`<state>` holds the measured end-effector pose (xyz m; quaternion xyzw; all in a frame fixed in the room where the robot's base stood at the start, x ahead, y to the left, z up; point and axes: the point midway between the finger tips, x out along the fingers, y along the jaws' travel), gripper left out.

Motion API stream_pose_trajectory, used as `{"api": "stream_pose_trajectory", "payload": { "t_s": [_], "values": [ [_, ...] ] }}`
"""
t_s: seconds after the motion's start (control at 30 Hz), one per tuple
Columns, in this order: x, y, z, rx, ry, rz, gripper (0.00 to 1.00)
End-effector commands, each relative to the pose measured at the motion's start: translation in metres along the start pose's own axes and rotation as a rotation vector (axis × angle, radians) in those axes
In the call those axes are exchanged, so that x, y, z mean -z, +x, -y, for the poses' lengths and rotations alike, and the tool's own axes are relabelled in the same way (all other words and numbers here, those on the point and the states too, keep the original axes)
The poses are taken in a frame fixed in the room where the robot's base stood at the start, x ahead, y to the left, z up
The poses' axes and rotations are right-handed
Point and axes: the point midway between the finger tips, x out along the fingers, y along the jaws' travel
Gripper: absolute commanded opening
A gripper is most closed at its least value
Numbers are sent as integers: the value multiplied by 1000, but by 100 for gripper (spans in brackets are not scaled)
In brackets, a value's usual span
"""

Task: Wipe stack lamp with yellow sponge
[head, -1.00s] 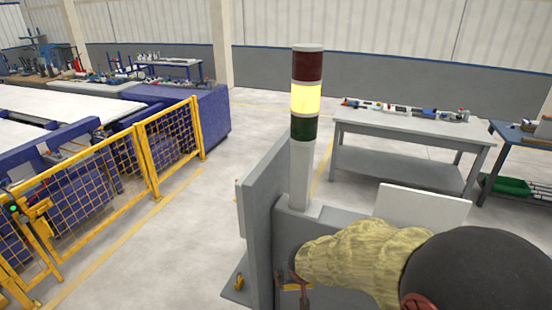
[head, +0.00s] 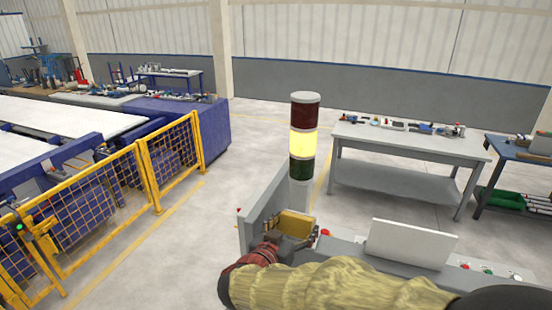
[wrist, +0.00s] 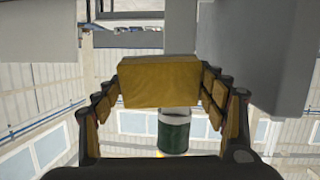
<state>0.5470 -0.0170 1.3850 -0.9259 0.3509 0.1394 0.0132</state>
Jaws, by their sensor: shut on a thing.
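The stack lamp (head: 304,140) stands upright on a grey cabinet, with a dark red top section, a lit yellow middle, a dark green section and a pale post. My gripper (head: 290,232) is in front of the lower post and hides its base. It is shut on the yellow sponge (head: 296,224). In the wrist view the sponge (wrist: 160,80) sits between the fingers, and the lamp's green section (wrist: 174,134) shows beyond it, upside down. I cannot tell whether the sponge touches the post.
A grey panel (head: 264,212) rises left of my gripper. A white slanted panel (head: 410,245) and several buttons are on the cabinet to the right. Yellow fencing (head: 120,190) stands at left. A grey workbench (head: 400,145) stands behind. The space around the lamp's upper sections is clear.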

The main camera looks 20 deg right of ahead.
Motion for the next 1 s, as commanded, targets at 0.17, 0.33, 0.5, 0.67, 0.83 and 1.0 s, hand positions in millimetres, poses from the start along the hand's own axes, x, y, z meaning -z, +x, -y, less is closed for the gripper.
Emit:
{"api": "stream_pose_trajectory", "payload": {
  "t_s": [0.17, 0.33, 0.5, 0.67, 0.83, 1.0],
  "values": [
    [91, -37, 14, 7, -2, -151, 51],
    [144, -66, 23, 49, -10, -237, 51],
    [166, -80, 27, 79, -15, -273, 51],
    [171, -77, 28, 82, -18, -280, 51],
    [176, -63, 29, 81, -19, -278, 51],
    [181, -46, 31, 82, -19, -278, 51]
  ]
}}
